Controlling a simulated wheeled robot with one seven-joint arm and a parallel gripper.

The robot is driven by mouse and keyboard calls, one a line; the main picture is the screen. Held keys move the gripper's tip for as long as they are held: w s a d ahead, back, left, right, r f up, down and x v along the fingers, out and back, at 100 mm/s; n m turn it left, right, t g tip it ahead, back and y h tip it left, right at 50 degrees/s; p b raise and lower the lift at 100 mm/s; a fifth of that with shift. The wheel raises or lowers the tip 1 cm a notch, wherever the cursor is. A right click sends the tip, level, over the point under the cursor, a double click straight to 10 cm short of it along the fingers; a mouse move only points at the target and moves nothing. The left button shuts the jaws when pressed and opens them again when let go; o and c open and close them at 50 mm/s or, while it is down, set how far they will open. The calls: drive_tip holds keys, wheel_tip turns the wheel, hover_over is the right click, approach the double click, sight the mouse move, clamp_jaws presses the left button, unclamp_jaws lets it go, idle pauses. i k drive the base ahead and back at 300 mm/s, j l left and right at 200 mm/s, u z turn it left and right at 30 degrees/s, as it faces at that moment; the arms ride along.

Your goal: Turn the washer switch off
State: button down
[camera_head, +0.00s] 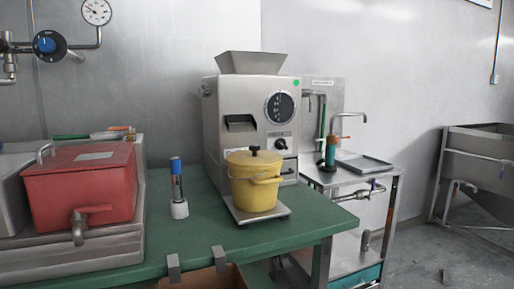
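No part is labelled clearly enough for me to tell which one is the washer switch. A steel machine (222,100) with a hopper on top stands on the green table (160,235). Its front has a round dark dial (279,107), a small dark knob (280,144) below that, and a green dot at the upper right. Behind it to the right, a steel wash stand (330,178) has a tap (350,115) and a green-handled sprayer (330,150). The settings of the knob and taps are too small to read. My gripper is not in view.
A lidded yellow pot (252,190) stands on a plate before the machine. A blue-topped bottle (178,185) stands left of it, and a red tank (80,185) with a spigot is at far left. Two grey brackets (173,268) sit at the table's front edge.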

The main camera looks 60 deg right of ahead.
sight(281, 143)
drive_tip(key=k+z, duration=0.35)
drive_tip(key=k+l+z, duration=0.15)
drive_tip(key=z, duration=0.2)
drive_tip(key=i+j+z, duration=0.1)
drive_tip(key=j+z, duration=0.15)
drive_tip(key=z, duration=0.2)
drive_tip(key=j+z, duration=0.25)
drive_tip(key=z, duration=0.15)
drive_tip(key=j+z, duration=0.25)
drive_tip(key=z, duration=0.2)
drive_tip(key=i, duration=0.35)
drive_tip(key=k+l, duration=0.1)
drive_tip(key=l+u, duration=0.2)
drive_tip(key=l, duration=0.9)
